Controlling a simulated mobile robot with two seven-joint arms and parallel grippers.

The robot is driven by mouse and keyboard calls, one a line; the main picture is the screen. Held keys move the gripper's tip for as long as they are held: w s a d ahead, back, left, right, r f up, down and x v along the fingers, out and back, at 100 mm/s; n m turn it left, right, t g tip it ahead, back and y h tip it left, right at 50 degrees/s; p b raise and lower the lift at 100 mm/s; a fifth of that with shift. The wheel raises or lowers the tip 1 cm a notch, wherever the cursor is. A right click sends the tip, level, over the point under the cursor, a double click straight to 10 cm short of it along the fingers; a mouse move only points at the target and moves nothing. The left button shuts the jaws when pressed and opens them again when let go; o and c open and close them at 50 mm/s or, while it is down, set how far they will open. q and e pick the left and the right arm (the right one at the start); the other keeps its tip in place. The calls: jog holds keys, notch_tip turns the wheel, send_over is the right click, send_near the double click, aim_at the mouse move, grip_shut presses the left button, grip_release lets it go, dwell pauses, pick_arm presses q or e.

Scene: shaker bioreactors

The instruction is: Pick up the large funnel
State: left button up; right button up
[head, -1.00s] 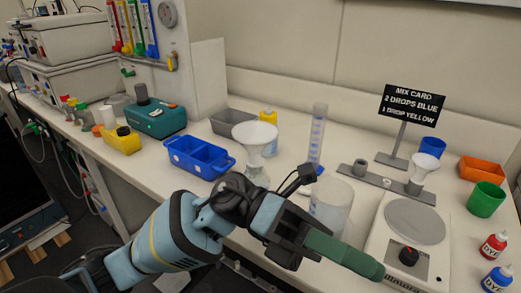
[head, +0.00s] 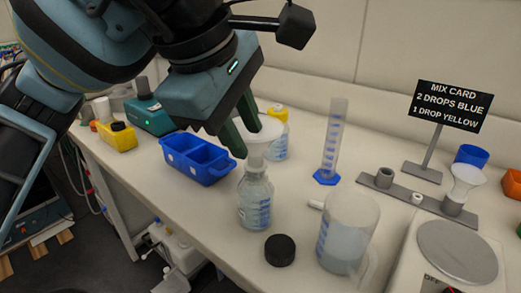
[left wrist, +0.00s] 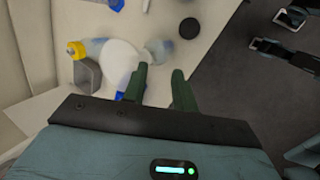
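The large white funnel (head: 258,136) sits upright in the neck of a clear bottle (head: 256,198) with blue markings. My left gripper (head: 241,132) reaches in from the upper left. Its green fingers are at the near left side of the funnel's cone, covering part of the rim. In the left wrist view the two fingers are apart with nothing between them, and the funnel (left wrist: 119,59) shows as a white disc beyond the left finger. I cannot tell whether they touch. My right gripper is not recognisable in either view.
A smaller funnel (head: 467,180) stands in a grey rack at right. A blue tray (head: 197,160), yellow-capped bottle (head: 278,142), graduated cylinder (head: 334,140), beaker (head: 346,235) and black cap (head: 280,250) stand around.

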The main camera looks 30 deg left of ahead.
aim_at(245, 138)
pick_arm(q)
jog(key=shift+n+t+y, duration=0.3)
jog(key=shift+t+y, duration=0.3)
jog(key=shift+w+a+f+b, duration=0.3)
jog(key=shift+w+a+f, duration=0.15)
jog(key=shift+w+f, duration=0.3)
jog(key=shift+w+a+f+b, duration=0.3)
jog(key=shift+w+a+f, duration=0.2)
jog(key=shift+w+f, duration=0.25)
jog(key=shift+w+a+f+b, duration=0.3)
jog(key=shift+w+a+f, duration=0.15)
jog(key=shift+w+f, duration=0.25)
jog(key=shift+c, duration=0.3)
grip_shut()
